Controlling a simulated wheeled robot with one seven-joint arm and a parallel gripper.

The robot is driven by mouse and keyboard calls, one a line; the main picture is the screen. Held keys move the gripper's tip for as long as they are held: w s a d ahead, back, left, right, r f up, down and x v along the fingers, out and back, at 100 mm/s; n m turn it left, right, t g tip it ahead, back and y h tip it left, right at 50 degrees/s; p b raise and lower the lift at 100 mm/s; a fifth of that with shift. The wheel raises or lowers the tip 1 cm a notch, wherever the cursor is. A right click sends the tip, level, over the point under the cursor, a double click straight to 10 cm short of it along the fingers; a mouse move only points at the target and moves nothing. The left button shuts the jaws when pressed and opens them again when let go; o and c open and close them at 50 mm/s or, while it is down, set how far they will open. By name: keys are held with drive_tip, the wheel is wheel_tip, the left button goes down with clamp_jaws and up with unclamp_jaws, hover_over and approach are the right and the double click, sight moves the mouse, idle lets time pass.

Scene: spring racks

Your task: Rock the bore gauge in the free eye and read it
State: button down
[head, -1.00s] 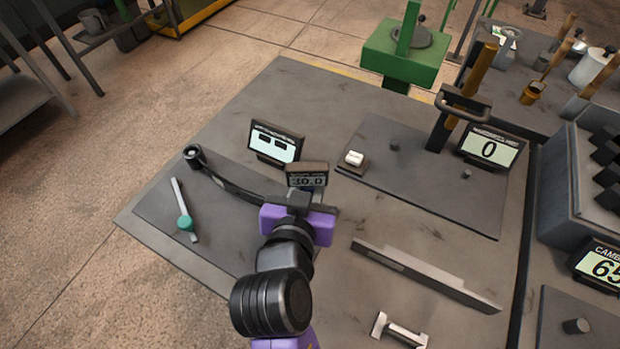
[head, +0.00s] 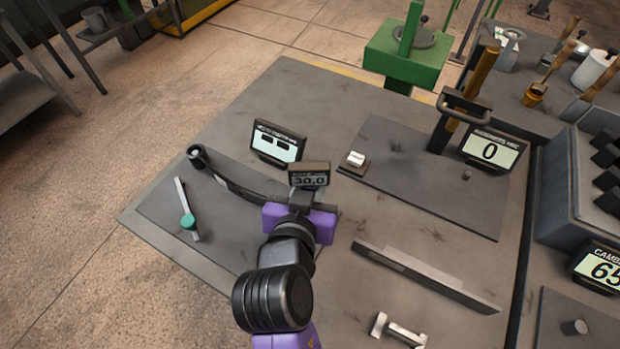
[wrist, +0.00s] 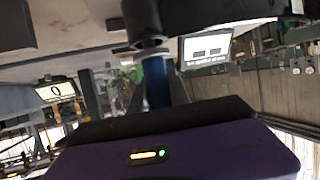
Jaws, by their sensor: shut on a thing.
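My gripper (head: 302,202) is shut on the bore gauge, whose small display (head: 309,177) stands above my purple gripper body and seems to read 30.0. A dark curved leaf spring (head: 238,190) lies on the plate, with one eye (head: 197,153) at its far left end. Its other end runs behind my gripper, so the head view hides the eye there. In the wrist view a blue stem (wrist: 156,84) sits between my dark fingers, below a dark round part (wrist: 145,22) that looks like an eye. I cannot tell how deep the gauge sits.
A display with two dark bars (head: 278,143) stands behind the spring. A long bar (head: 425,277) and a light metal piece (head: 399,330) lie at right. A fixture with a display reading 0 (head: 490,151) stands at the back right.

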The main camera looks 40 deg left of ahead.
drive_tip(key=shift+r, duration=0.15)
drive_tip(key=shift+r+p, duration=2.2)
drive_tip(key=shift+r, duration=0.25)
wheel_tip(320, 180, up, 4)
drive_tip(key=p, duration=0.3)
